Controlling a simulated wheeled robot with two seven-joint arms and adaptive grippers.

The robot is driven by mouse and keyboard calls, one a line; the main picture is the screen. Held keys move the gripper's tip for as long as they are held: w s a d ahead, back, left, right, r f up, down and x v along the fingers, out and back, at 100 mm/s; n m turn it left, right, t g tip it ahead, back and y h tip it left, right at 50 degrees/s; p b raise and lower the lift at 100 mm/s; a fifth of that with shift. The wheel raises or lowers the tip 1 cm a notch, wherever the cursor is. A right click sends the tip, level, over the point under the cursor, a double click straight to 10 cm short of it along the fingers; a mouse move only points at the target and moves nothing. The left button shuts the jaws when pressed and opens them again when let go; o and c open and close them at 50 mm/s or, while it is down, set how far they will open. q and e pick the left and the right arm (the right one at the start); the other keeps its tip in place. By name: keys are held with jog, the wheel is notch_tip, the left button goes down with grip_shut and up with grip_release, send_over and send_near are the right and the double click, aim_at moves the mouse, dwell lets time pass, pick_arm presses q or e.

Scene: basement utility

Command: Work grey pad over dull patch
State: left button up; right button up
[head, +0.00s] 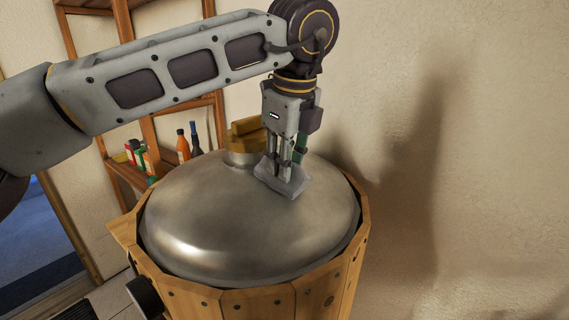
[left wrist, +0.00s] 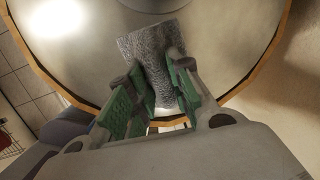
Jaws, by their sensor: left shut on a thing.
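The grey pad (head: 289,180) is at the upper right of a domed metal lid (head: 235,235) in the head view. My left gripper (head: 283,172) comes down from above and is shut on the pad. In the left wrist view the pad (left wrist: 153,55) sits between the green-lined fingers (left wrist: 152,90), with the metal dome (left wrist: 92,50) behind it. The pad appears to be at the dome's surface, but I cannot tell if it presses on it. A dull patch cannot be told apart from the dome's shading. My right gripper is not in view.
A wooden slatted casing (head: 262,303) surrounds the dome. A brass-coloured fitting (head: 245,137) stands at its back edge, close to my left gripper. Wooden shelves (head: 128,172) with bottles (head: 183,146) stand behind at the left. A plain wall (head: 480,150) is at the right.

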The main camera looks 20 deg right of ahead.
pick_arm(q)
jog(key=shift+p+v, duration=1.2)
jog(key=shift+v, duration=1.65)
